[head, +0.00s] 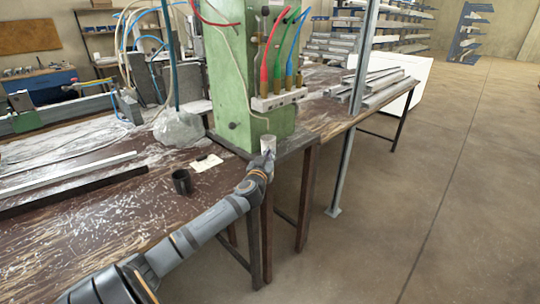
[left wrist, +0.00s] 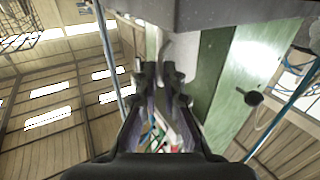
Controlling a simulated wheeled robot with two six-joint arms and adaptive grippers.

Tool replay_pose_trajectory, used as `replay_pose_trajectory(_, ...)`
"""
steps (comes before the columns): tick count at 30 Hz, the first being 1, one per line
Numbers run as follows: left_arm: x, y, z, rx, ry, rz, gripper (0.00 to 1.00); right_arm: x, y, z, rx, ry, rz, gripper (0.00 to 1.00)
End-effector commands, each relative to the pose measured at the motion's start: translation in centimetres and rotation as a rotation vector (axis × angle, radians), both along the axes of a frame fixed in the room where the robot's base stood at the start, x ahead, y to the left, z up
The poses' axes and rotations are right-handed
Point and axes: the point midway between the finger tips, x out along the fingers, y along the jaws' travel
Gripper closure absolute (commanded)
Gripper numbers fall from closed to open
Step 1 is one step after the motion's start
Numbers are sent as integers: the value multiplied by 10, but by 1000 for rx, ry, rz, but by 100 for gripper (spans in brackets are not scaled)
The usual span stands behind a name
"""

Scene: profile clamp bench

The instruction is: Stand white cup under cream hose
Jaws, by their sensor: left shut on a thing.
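The white cup (head: 268,142) is upright at the front face of the green post, near the table's corner. My left gripper (head: 266,157) is shut on it from the front; in the left wrist view a pale part of the cup (left wrist: 182,50) shows at the fingertips (left wrist: 163,75). A thin cream hose (head: 238,82) runs down the front of the green post and bends right to just above the cup. Whether its end is directly over the cup, and whether the cup touches a surface below, I cannot tell. My right gripper is not in view.
A grey manifold (head: 280,99) with red, green and blue hoses sits on the green post (head: 229,70) above the cup. A dark mug (head: 181,182) and a white card (head: 206,163) are on the table to the left. Metal profiles (head: 72,176) lie farther left.

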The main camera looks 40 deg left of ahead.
Motion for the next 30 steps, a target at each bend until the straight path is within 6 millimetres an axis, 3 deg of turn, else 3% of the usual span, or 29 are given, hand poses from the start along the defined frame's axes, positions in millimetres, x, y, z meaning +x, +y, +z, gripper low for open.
replay_pose_trajectory(24, 0, 0, -7, 0, -1, 0, 100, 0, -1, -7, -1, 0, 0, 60)
replay_pose_trajectory(25, 0, 0, -6, 0, -1, 0, 90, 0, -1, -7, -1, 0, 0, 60)
replay_pose_trajectory(30, 0, 0, -6, 0, -1, 0, 67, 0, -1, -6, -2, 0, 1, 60)
